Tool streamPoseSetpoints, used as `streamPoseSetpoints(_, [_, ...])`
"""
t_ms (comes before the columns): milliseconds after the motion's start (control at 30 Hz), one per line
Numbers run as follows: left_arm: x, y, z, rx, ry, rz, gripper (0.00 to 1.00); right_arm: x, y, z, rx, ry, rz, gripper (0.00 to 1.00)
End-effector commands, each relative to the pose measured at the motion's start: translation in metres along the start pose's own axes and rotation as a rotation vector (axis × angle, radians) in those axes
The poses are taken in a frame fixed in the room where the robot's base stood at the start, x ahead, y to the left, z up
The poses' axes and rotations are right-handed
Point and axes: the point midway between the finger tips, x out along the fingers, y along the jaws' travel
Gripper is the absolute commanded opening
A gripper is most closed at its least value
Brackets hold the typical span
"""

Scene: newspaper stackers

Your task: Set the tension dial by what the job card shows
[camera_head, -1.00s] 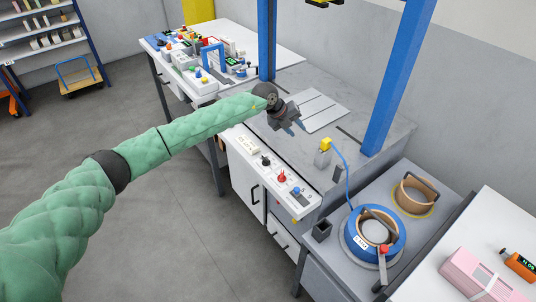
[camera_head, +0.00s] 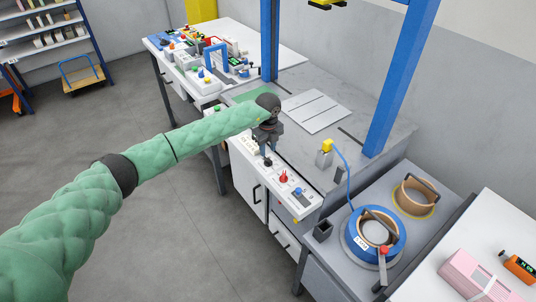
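My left gripper (camera_head: 268,155) points down over the white control panel (camera_head: 310,203) on the front edge of the grey machine table. Its fingertips are at the black knob (camera_head: 267,162), which they partly cover. I cannot tell whether they touch it or how far they are apart. A red knob (camera_head: 283,177) and a blue knob (camera_head: 298,191) stand farther right on the same panel. The dial markings are too small to read. No job card can be made out for certain. My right gripper is not in view.
A blue frame post (camera_head: 398,75) rises from the grey table (camera_head: 375,150). A blue strap reel (camera_head: 352,235) and a tan reel (camera_head: 413,198) lie at the right. A white bench (camera_head: 290,52) with several small devices stands behind.

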Motion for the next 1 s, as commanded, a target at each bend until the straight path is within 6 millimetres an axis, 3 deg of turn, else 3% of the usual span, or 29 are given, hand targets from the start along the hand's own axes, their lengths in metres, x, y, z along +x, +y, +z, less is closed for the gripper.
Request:
streamPoseSetpoints(333, [0.037,0.000,-0.001,0.000,0.002,0.000,0.34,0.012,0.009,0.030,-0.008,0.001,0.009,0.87])
streamPoseSetpoints(733, [0.045,0.000,0.000,0.001,0.000,-0.001,0.34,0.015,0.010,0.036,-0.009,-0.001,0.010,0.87])
streamPoseSetpoints(900, [0.045,-0.001,0.000,0.001,0.000,-0.001,0.02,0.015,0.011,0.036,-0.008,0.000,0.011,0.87])
streamPoseSetpoints(1000, [0.045,-0.001,0.000,0.002,0.000,-0.001,0.00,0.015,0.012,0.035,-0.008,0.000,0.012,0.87])
